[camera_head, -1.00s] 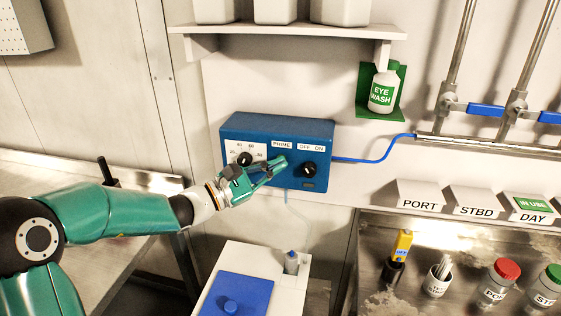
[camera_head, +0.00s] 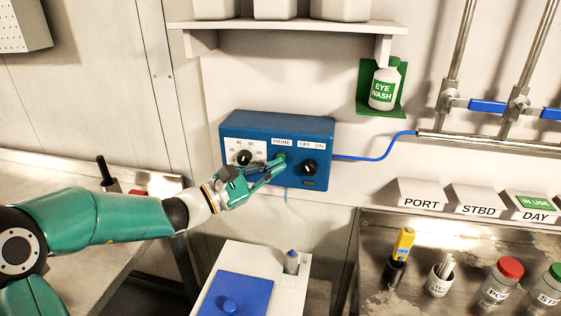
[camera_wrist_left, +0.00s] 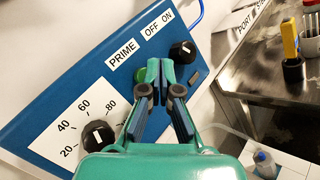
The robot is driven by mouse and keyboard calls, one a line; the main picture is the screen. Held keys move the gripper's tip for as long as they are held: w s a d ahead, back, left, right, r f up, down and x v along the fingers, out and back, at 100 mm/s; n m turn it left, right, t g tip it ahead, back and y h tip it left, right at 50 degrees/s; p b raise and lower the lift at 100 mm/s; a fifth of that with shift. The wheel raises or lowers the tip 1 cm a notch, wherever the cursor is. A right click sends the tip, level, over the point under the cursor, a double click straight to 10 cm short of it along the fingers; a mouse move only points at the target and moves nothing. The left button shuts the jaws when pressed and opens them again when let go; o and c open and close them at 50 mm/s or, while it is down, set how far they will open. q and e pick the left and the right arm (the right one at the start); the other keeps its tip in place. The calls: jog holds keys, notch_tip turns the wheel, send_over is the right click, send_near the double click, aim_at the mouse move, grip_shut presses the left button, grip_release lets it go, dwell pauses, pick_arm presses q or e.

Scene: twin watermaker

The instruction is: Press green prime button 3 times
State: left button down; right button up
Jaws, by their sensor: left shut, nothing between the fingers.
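The blue control box (camera_head: 232,128) is mounted on the wall, with a PRIME label above a green button (camera_head: 281,155). In the left wrist view the green button (camera_wrist_left: 140,75) shows below the PRIME label, partly hidden by a fingertip. My left gripper (camera_head: 279,164) is shut and empty, its tips just in front of and slightly below the button. In the left wrist view the closed fingertips (camera_wrist_left: 160,70) lie just right of the button. I cannot tell whether they touch it. My right gripper is not in view.
A black dial (camera_head: 243,158) and an OFF/ON knob (camera_head: 309,167) flank the button. A shelf (camera_head: 290,30) and an eye wash bottle (camera_head: 383,89) are above. A white unit with a blue lid (camera_head: 240,290) stands below. A metal bench (camera_head: 375,235) is at right.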

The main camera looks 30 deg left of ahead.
pick_arm(q)
jog(key=s+b, duration=0.1)
jog(key=s, duration=0.1)
jog(key=s+d+b, duration=0.1)
jog(key=s, duration=0.1)
jog(key=shift+s+d, duration=0.1)
jog(key=shift+s, duration=0.3)
dwell(0.9)
